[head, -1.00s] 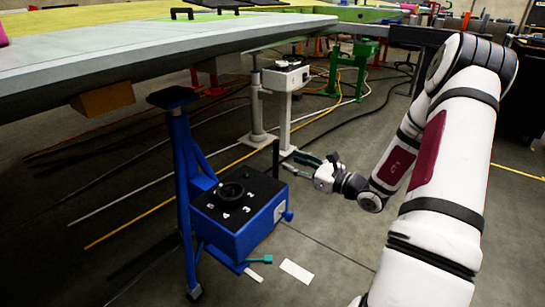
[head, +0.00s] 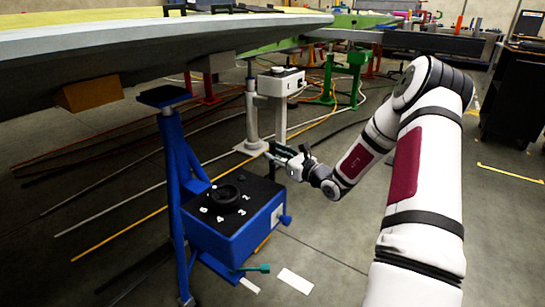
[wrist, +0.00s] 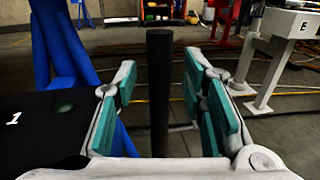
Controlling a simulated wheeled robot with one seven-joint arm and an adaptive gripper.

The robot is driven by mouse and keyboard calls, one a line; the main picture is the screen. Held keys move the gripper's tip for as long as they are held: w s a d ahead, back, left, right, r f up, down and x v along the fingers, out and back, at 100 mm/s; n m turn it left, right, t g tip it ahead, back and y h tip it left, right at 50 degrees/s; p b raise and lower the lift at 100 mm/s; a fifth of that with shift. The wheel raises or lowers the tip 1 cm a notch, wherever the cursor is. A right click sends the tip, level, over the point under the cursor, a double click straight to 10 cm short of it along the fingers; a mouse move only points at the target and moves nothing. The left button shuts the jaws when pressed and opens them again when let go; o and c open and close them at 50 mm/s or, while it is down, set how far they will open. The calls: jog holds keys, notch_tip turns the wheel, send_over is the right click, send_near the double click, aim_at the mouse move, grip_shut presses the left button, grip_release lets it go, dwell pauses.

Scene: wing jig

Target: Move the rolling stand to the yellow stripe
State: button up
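The blue rolling stand (head: 225,242) stands on the floor left of centre in the head view, with a black numbered top and a round dial (head: 227,195). A tall blue leg with a black pad rises at its left. My gripper (head: 275,153) is over the stand's back right corner. In the wrist view, my gripper (wrist: 163,85) is open, its green-padded fingers on either side of an upright dark post (wrist: 160,95), with gaps visible on both sides. A yellow stripe (head: 510,172) lies on the floor at right; another yellow line (head: 110,240) runs behind the stand.
A large wing panel (head: 150,50) overhangs the left side. A grey-white stand (head: 280,85) and a green stand (head: 357,70) are behind. A black cabinet (head: 515,95) stands at right. Cables cross the floor. Open floor lies right of the stand.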

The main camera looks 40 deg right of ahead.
jog(key=shift+w+a, duration=0.15)
jog(key=shift+w, duration=0.65)
jog(key=shift+c, duration=0.3)
grip_shut()
